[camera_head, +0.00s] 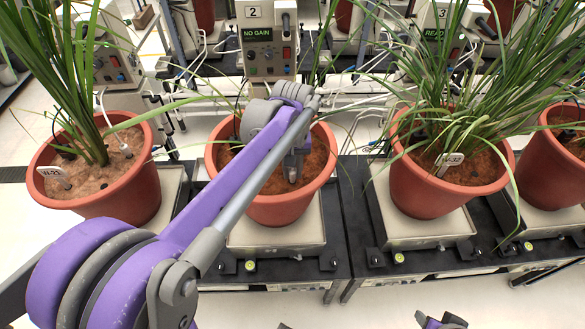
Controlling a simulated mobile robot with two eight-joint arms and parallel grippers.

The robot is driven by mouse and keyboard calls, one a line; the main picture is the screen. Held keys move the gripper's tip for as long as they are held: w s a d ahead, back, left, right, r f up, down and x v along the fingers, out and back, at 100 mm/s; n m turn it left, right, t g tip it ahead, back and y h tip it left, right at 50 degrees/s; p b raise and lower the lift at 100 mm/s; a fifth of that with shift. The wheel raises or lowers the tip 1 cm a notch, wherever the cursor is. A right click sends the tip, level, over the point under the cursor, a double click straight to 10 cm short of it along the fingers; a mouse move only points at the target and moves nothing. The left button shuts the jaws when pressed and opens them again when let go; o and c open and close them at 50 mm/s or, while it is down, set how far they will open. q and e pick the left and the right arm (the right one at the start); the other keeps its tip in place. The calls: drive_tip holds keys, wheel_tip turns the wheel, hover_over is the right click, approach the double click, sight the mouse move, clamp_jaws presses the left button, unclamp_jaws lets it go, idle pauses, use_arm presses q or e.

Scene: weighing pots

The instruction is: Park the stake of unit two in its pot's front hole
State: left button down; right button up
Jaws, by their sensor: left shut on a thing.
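The pot of unit two (222,167) is terracotta with brown soil, and stands in the middle below the console marked 2 (262,40). My left arm reaches across it from the lower left. My left gripper (293,166) points down inside the pot, over the soil right of the middle. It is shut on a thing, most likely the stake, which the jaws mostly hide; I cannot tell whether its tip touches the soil. The front hole cannot be made out.
A leafy pot (95,200) with a tagged stake (53,173) stands left. Another leafy pot (430,192) with a tagged stake (449,160) stands right, its long leaves spreading toward the middle. Unit two's pot stands on a pale scale plate (280,236). Consoles and cables lie behind.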

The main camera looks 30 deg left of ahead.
use_arm(q)
drive_tip(key=shift+f, duration=0.1)
drive_tip(key=c, duration=0.6)
unclamp_jaws()
drive_tip(key=shift+r+p, duration=1.95)
drive_tip(key=shift+r, duration=1.05)
wheel_tip(320, 180, up, 7)
drive_tip(key=p, duration=0.3)
drive_tip(key=shift+p, duration=0.35)
use_arm(e)
drive_tip(key=w+r, duration=0.3)
drive_tip(key=r, duration=0.6)
drive_tip(key=shift+w+r+t, duration=0.2)
drive_tip(key=shift+r+t, duration=0.1)
drive_tip(key=shift+r, duration=0.1)
drive_tip(key=shift+s, duration=0.1)
